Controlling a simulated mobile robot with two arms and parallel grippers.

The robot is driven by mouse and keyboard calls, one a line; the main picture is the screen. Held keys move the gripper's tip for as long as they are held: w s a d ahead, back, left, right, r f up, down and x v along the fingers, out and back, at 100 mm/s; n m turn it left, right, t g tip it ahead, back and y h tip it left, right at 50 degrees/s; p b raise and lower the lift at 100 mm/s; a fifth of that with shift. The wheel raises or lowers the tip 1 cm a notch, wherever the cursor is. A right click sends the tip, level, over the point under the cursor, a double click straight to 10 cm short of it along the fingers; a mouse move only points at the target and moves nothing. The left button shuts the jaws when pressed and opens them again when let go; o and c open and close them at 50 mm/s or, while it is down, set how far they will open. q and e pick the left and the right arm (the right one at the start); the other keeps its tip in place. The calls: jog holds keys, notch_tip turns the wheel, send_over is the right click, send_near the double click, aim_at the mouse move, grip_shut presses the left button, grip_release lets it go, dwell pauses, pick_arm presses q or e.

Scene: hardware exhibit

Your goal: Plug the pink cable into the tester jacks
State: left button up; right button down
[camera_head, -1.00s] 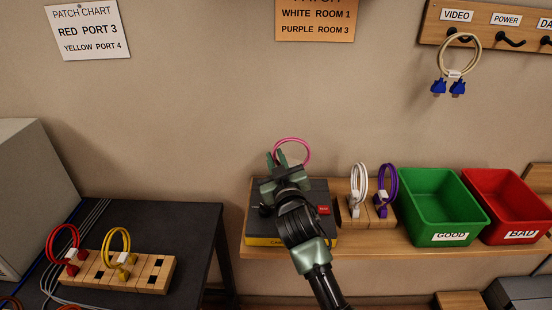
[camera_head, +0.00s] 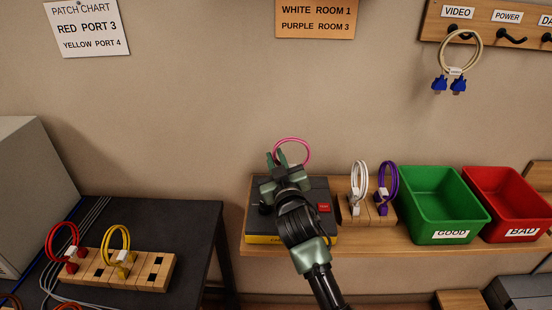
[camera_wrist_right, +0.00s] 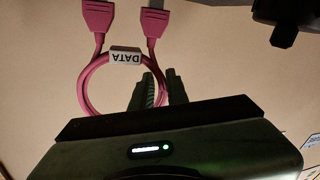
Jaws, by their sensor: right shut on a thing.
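The pink cable (camera_head: 292,140) is a coiled loop above the back of the tester in the head view. In the right wrist view the cable (camera_wrist_right: 83,92) shows two pink plugs and a white DATA label (camera_wrist_right: 125,56). My right gripper (camera_head: 274,158) is shut on the cable loop; its fingertips show in the wrist view (camera_wrist_right: 155,88). The tester (camera_head: 318,190) is a dark box with a yellow front edge and a red button, on the wooden shelf. My arm covers much of it, and its jacks are hidden in the head view. My left gripper is not in view.
A white cable (camera_head: 357,185) and a purple cable (camera_head: 388,185) stand in wooden blocks right of the tester. Green GOOD (camera_head: 445,222) and red BAD (camera_head: 515,218) bins follow. Red and yellow cables stand in a wooden port block (camera_head: 150,272) on the dark table at left.

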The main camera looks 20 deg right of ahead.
jog(key=shift+f, duration=0.35)
dwell(0.7)
jog(key=shift+f, duration=0.2)
